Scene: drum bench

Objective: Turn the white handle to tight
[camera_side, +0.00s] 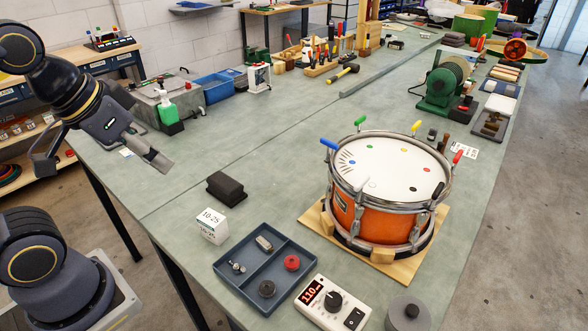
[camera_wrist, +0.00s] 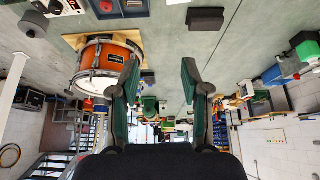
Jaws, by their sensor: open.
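An orange snare drum (camera_side: 375,217) with a white head and chrome rim sits on a wooden board (camera_side: 315,220) at right of centre in the side view. It also shows at upper left in the wrist view (camera_wrist: 104,62). Around its rim are a blue handle (camera_side: 329,144), a green handle (camera_side: 360,121), a yellow handle (camera_side: 416,127) and a red handle (camera_side: 457,157). I cannot clearly make out the white handle against the pale head and rim. My gripper (camera_side: 104,166) is open and empty, at the left, well away from the drum. Its spread fingers (camera_wrist: 158,82) show in the wrist view.
A grey divided tray (camera_side: 267,260), a white display cube (camera_side: 212,226), a black block (camera_side: 225,188) and a dial box (camera_side: 332,305) stand left of and before the drum. The bench between gripper and drum is mostly clear.

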